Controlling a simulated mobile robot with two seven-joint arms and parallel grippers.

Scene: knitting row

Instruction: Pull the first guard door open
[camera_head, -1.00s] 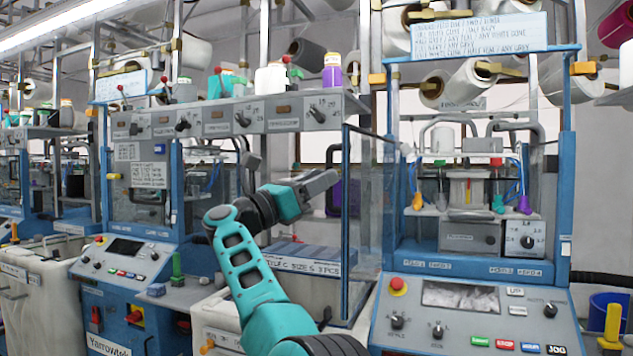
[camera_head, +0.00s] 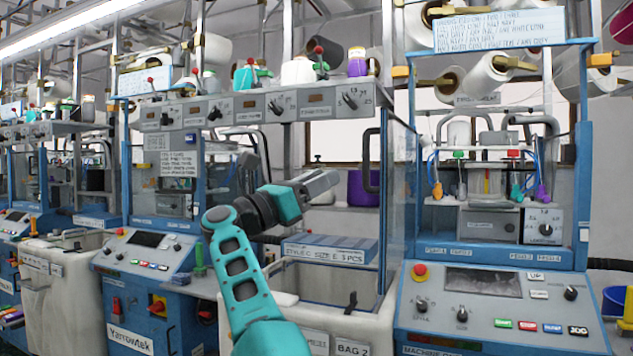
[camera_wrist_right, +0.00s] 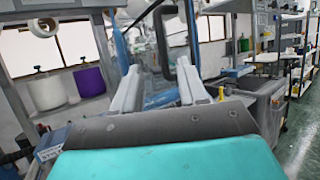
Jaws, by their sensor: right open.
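A clear guard door (camera_head: 400,190) with a blue frame stands at the left side of the right-hand machine, seen very obliquely. Its dark loop handle (camera_head: 370,160) sticks out on its left. My right gripper (camera_head: 324,182) is open and empty, left of the handle and apart from it in the picture. In the right wrist view the two pale fingers (camera_wrist_right: 157,92) are spread, with the dark handle (camera_wrist_right: 162,38) ahead, beyond the fingertips. The door's glass shows behind them. How far the door stands open is hard to tell. My left gripper is out of view.
The right machine's control panel (camera_head: 500,305) juts forward. Another blue machine (camera_head: 150,260) is at left.

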